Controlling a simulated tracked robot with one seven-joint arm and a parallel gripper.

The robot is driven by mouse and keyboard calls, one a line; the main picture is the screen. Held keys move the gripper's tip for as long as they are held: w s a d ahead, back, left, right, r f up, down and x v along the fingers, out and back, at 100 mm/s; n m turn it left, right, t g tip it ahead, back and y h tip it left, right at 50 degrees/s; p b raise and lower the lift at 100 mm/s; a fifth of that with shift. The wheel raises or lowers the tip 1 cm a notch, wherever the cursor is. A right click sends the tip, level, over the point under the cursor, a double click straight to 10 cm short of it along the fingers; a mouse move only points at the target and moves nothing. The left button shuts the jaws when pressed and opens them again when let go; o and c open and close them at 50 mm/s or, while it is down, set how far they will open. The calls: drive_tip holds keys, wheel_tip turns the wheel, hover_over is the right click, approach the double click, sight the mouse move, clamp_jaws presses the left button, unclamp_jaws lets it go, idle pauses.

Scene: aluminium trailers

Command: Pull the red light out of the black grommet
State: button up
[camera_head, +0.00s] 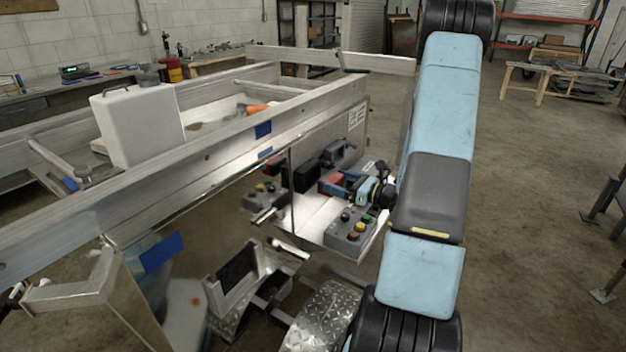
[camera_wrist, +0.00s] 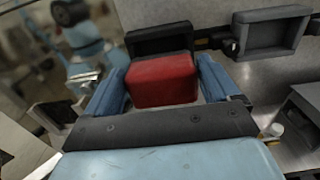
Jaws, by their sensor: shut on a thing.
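The red light (camera_wrist: 163,80) is a red block between the two blue fingers of my gripper (camera_wrist: 162,88) in the wrist view. The fingers are shut on its left and right sides. The black grommet (camera_wrist: 158,40) is directly behind the light, its upper rim showing above it.
A second dark rectangular frame (camera_wrist: 272,35) is on the metal panel to the right. A grey box with coloured buttons (camera_head: 350,231) stands close below my gripper. The trailer's long rail (camera_head: 215,150) runs above the panel. Open floor (camera_head: 530,200) is on the right.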

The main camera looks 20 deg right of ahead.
drive_tip(key=shift+s+d, duration=0.35)
drive_tip(key=shift+s, duration=0.15)
drive_tip(key=shift+s+d, duration=0.15)
drive_tip(key=shift+s, duration=0.1)
drive_tip(key=shift+c, duration=0.8)
drive_tip(key=shift+v, duration=1.1)
